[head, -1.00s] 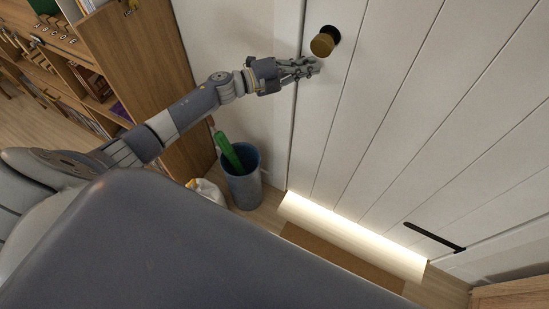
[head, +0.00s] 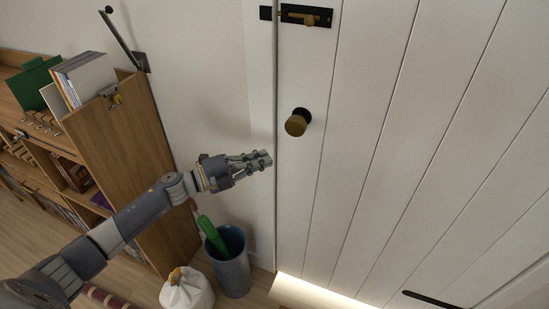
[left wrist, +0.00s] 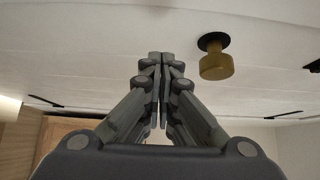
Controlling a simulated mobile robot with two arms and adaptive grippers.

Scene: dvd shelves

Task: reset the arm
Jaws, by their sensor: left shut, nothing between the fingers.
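My left gripper (head: 262,160) is shut and empty in the head view. It points right, a little below and left of the brass door knob (head: 296,123), and does not touch it. In the left wrist view the shut fingers (left wrist: 160,62) point at the white door, with the knob (left wrist: 216,62) to their right. The white plank door (head: 400,130) fills the right of the head view and looks closed. My right gripper is not in view.
A brass bolt (head: 302,16) sits high on the door. A wooden shelf (head: 128,150) with books stands at the left. A blue-grey bin (head: 230,265) holding a green object and a white bag (head: 187,291) stand on the floor below my left arm. Light shows under the door (head: 315,294).

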